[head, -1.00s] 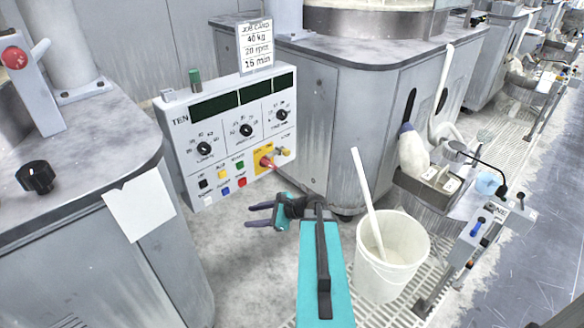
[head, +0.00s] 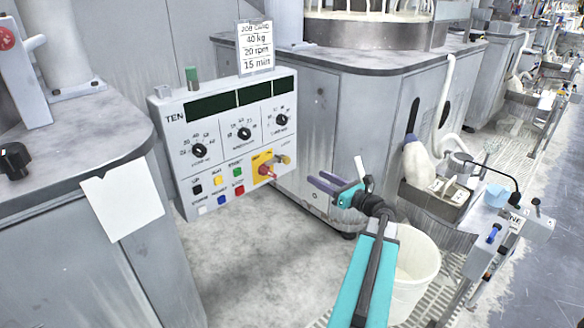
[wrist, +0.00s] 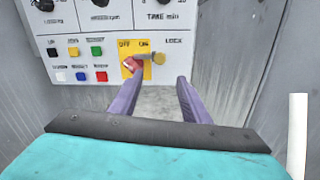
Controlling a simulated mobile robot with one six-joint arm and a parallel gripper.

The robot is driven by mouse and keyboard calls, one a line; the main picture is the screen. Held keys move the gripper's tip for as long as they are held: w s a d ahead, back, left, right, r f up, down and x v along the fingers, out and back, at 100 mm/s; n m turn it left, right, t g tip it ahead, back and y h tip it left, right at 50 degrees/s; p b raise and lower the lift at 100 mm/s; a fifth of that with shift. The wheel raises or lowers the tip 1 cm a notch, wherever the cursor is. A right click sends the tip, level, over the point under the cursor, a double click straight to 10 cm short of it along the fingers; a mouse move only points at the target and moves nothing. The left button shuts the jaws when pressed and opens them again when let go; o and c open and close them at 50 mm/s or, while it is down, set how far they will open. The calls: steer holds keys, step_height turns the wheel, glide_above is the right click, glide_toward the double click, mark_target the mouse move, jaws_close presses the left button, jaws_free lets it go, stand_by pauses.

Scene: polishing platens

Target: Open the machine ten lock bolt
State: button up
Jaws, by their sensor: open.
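The machine TEN control panel (head: 235,140) is a white box with dials and coloured buttons. At its lower right is a yellow ON/OFF plate (head: 261,160) with a red switch handle (head: 267,171). The brass lock bolt (head: 286,159) sits just right of the handle; in the wrist view its round knob (wrist: 159,58) is below the LOCK label. I cannot tell whether the bolt is engaged. My gripper (head: 317,179) is open and empty, right of the panel in the head view. In the wrist view, its purple fingers (wrist: 158,82) point at the panel, below and either side of the knob, apart from it.
A white bucket (head: 418,272) stands behind my arm on the grating. Grey machine cabinets (head: 318,120) stand right of and behind the panel. Another cabinet with a paper sheet (head: 122,203) is at left. A job card (head: 255,47) stands above the panel. The floor below is clear.

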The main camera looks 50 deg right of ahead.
mark_target(288, 162)
steer(key=shift+w, duration=0.15)
steer(key=w+b, duration=0.3)
steer(key=w, duration=1)
steer(key=shift+w+d, duration=0.15)
steer(key=shift+w, duration=0.15)
jaws_close()
